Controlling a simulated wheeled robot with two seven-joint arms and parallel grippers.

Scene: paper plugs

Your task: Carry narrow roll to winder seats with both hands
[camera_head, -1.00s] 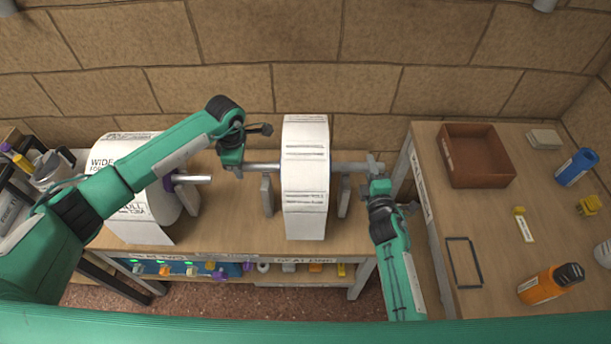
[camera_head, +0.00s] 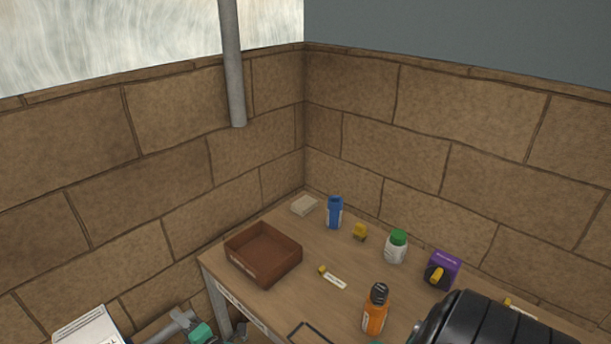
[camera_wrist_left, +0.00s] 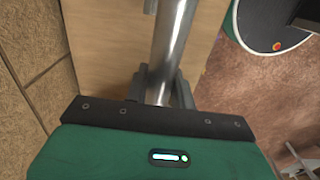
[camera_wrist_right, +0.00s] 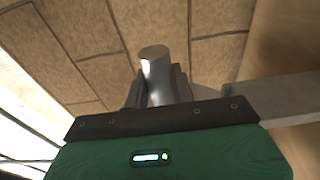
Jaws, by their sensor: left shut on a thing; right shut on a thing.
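My right gripper (camera_head: 184,320) is at the bottom edge of the head view, right of the roll. In the right wrist view my right gripper (camera_wrist_right: 158,88) is shut on the end of the metal bar (camera_wrist_right: 155,62). In the left wrist view my left gripper (camera_wrist_left: 162,86) is shut on the metal bar (camera_wrist_left: 173,35). The left gripper is out of the head view. The winder seats are not visible there.
A side table (camera_head: 290,293) holds a brown tray (camera_head: 263,254), a blue bottle (camera_head: 335,213), an orange bottle (camera_head: 375,310), a green-capped jar (camera_head: 396,247) and a purple box (camera_head: 442,270). Stone walls close off the corner behind it. A grey pipe (camera_head: 232,70) hangs above.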

